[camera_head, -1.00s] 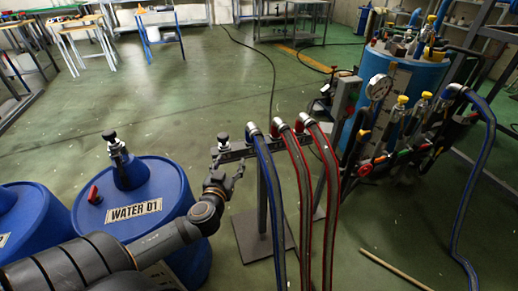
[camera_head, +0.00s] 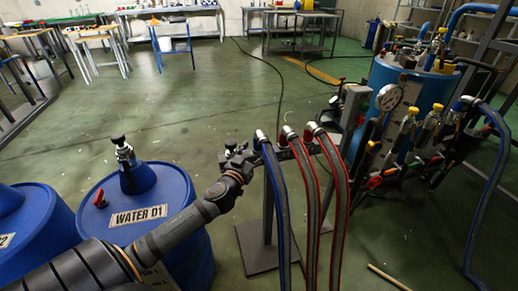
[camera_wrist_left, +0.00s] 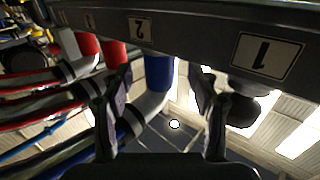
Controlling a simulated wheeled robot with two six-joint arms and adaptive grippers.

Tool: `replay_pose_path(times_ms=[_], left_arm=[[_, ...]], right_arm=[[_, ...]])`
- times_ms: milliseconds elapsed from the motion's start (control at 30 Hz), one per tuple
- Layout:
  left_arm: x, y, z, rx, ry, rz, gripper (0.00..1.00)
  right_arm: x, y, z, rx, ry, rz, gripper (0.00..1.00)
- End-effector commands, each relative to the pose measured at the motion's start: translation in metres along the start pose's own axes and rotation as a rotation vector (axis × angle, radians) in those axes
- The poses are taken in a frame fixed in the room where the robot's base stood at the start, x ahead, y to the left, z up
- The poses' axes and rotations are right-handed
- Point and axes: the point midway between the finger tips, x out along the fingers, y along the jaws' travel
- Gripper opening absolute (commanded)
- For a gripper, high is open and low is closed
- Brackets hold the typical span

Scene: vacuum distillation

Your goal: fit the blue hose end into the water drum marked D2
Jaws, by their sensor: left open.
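The blue hose (camera_head: 281,215) hangs from the hose rack (camera_head: 228,157), with its metal-collared end at the top. In the left wrist view the blue hose end (camera_wrist_left: 159,73) sits under the rack plate at the label 2, above a metal collar (camera_wrist_left: 146,106). My left gripper (camera_head: 243,160) is open beside the blue hose at the rack. In the wrist view its fingers (camera_wrist_left: 160,88) stand on either side of the hose end; contact is unclear. The drum at the far left (camera_head: 42,245) is partly cut off, its label ending in 2. My right gripper is not in view.
A drum marked WATER D1 (camera_head: 175,185) stands beside it, behind my left arm. Two red hoses (camera_head: 309,190) hang right of the blue one. A black knob (camera_wrist_left: 240,108) sits near label 1. A blue tank with valves (camera_head: 425,95) stands right.

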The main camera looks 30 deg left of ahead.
Motion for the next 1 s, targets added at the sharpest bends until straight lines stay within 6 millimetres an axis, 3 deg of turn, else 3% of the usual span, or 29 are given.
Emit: replay_pose_path(times_ms=[200,467,900,1000], left_arm=[[0.034,0.0,0.001,-0.004,0.001,-0.001,0.6],[0.038,0.001,0.001,-0.001,0.0,0.001,0.6],[0.037,0.001,0.002,-0.001,-0.001,0.001,0.01],[0.037,0.001,0.002,-0.001,-0.001,0.001,0.0]], right_arm=[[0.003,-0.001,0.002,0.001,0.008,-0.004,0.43],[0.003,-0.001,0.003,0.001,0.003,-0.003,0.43],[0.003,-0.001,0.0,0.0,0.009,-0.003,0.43],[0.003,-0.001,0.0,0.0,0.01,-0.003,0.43]])
